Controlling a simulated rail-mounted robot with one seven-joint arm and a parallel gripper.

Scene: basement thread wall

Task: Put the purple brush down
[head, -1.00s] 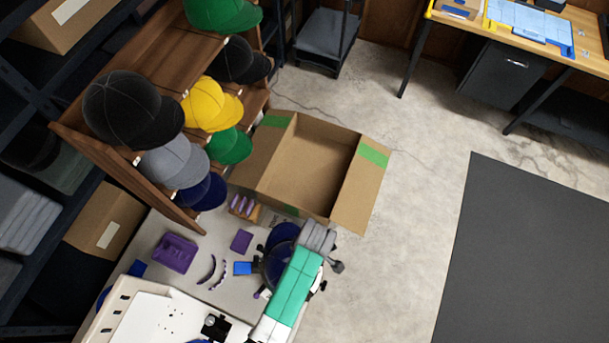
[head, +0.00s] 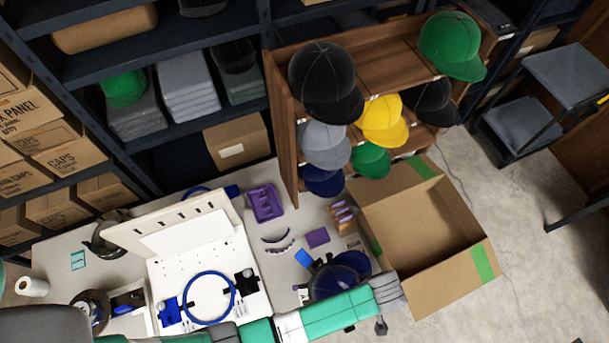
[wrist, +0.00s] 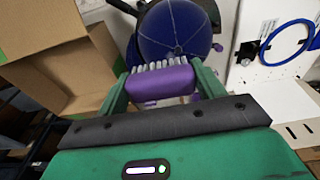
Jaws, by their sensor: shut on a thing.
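The purple brush (wrist: 160,84) is between the green fingers of my gripper (wrist: 163,79) in the wrist view. Its pale grey bristles point away from my palm, toward a navy cap (wrist: 174,30). I cannot tell whether the bristles touch the cap. My gripper is shut on the brush's purple body. In the head view the navy cap (head: 340,278) sits at the right end of the pale worktable (head: 225,187), beside my arm. The brush and fingers cannot be made out there.
An open cardboard box (head: 420,235) stands right of the table. A cap rack (head: 283,130) stands behind. Purple tray (head: 265,203), purple block (head: 317,237), curved strips (head: 279,247) and a blue block (head: 303,258) lie left of the navy cap.

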